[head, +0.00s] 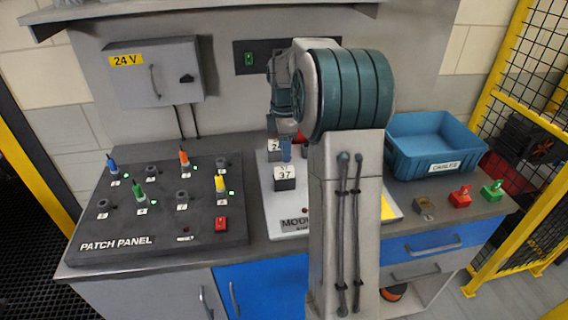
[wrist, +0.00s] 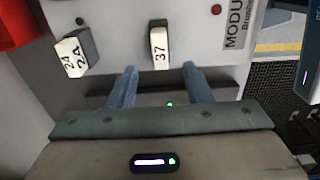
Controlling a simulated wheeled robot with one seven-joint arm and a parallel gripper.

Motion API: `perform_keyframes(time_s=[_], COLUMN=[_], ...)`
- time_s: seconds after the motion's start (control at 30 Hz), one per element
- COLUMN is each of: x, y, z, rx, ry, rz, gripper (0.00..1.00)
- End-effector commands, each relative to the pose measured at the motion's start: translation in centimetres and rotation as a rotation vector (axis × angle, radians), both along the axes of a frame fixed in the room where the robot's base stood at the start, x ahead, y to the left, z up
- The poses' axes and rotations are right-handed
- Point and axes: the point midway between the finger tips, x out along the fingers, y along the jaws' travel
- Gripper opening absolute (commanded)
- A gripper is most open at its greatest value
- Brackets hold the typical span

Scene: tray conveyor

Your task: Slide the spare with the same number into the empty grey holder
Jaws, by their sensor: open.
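A white-faced block marked 37 (head: 285,178) stands on a pale plate (head: 285,222) lettered "MODU"; it also shows in the wrist view (wrist: 160,45). A second block marked 24 (wrist: 77,52) stands farther back, partly hidden in the head view (head: 274,148). My gripper (wrist: 160,82) is open and empty. In the wrist view its two blue fingers lie either side of the line to the 37 block, with a visible gap short of it. In the head view, one blue fingertip (head: 286,151) shows just behind the 37 block. I cannot make out an empty grey holder; my arm hides part of the plate.
A patch panel (head: 165,238) with coloured plugs lies on the left. A blue bin (head: 405,165) stands at the back right. Small grey (head: 424,205), red (head: 460,199) and green (head: 493,190) pieces line the right front. A yellow-framed mesh fence (head: 505,130) bounds the right.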

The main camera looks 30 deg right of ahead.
Motion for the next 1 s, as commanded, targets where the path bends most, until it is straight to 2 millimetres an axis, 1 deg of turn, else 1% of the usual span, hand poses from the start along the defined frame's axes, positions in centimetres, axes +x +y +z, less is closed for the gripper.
perform_keyframes(time_s=[0.1,0.2,0.3,0.4,0.5,0.6,0.83,0.87,0.9,0.97,1.0], x=[-0.1,0.0,-0.1,0.0,0.0,0.0,0.0,0.0,0.0,0.0,0.0], y=[0.0,0.1,0.1,0.1,0.1,0.0,0.0,0.0,0.0,0.0,0.0], z=[-2.4,-4.2,-5.7,-6.8,-7.6,-7.9,-7.9,-7.9,-7.9,-7.9,-7.9], rx=[0.001,0.001,0.001,0.0,0.0,0.0,0.0,0.0,0.0,0.0,0.0], ry=[0.005,0.003,0.003,0.001,0.001,0.0,-0.001,-0.001,-0.001,-0.001,-0.001], rz=[0.0,0.001,0.001,0.0,0.0,0.0,-0.001,-0.001,-0.001,-0.001,-0.001], gripper=[0.45,0.45,0.45,0.45,0.45,0.45,0.45,0.43,0.32,0.15,0.04])
